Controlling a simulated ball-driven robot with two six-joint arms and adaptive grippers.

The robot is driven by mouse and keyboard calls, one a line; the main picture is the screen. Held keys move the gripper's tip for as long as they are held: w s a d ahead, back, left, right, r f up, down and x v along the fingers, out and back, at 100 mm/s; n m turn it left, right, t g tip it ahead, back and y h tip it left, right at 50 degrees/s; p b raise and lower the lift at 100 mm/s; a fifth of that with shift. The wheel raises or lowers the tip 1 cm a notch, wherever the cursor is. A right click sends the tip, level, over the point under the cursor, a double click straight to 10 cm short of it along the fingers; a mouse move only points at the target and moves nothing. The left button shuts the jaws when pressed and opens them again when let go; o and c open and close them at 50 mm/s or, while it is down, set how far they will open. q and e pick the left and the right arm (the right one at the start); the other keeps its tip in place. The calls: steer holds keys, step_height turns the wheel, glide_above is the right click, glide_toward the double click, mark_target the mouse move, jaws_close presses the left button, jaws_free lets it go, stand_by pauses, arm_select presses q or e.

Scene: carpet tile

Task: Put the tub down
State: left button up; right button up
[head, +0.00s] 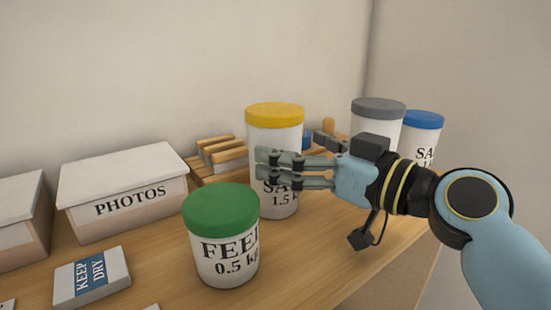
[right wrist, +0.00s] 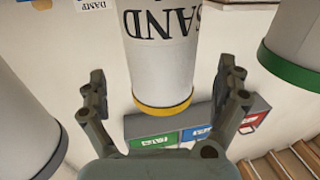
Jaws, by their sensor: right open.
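A white tub with a yellow lid (head: 275,116), its label partly covered, stands upright on the wooden surface (head: 325,245). My right gripper (head: 290,152) is open around it, one finger across its front and the other behind it at the right. In the right wrist view the same tub (right wrist: 160,70), with "SAND" upside down, lies between the two spread fingers, with a visible gap at each side. My left gripper is not in view.
A green-lidded FEED tub (head: 222,235) stands close in front. Grey-lidded (head: 378,108) and blue-lidded (head: 422,120) tubs stand behind the gripper. A PHOTOS box (head: 125,190), a KEEP DRY box (head: 92,277) and a wooden rack (head: 215,155) are left. Bare wood lies front right.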

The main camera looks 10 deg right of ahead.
steer(key=x, duration=0.4)
steer(key=shift+w+a+r+p, duration=0.1)
steer(key=shift+w+a+p, duration=0.1)
steer(key=shift+p, duration=0.15)
steer(key=shift+s, duration=0.1)
steer(key=c, duration=1.5)
steer(key=shift+r, duration=0.2)
steer(key=shift+c, duration=0.9)
